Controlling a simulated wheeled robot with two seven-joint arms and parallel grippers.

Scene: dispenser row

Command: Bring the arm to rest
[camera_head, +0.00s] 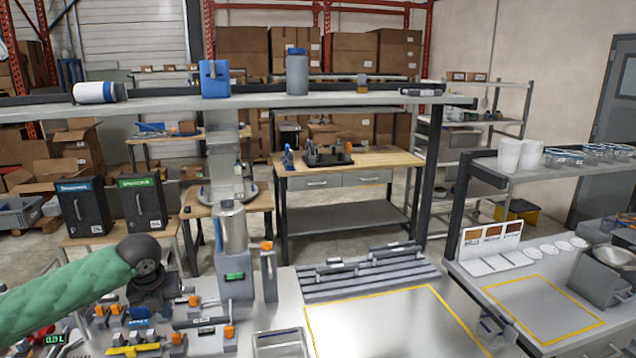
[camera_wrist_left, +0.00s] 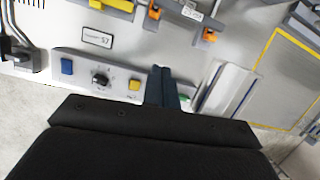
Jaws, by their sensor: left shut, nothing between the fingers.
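My left arm, in a green sleeve, comes in from the left in the head view and ends in a dark wrist over the left of the bench. My left gripper (camera_head: 153,303) points down there among small parts. In the left wrist view its dark fingers (camera_wrist_left: 164,88) are together and empty. They are over the bench by a control panel (camera_wrist_left: 88,77) with a blue button, a black knob and a yellow button. I cannot tell whether the fingertips touch anything. My right gripper is in neither view.
Orange-tipped tools and fittings crowd the bench around my left gripper. A metal dispenser (camera_head: 231,228) stands right of it. A metal tray (camera_head: 280,345) lies at the front. A yellow-outlined area (camera_head: 385,325) is clear. A shelf (camera_head: 350,99) crosses above the bench.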

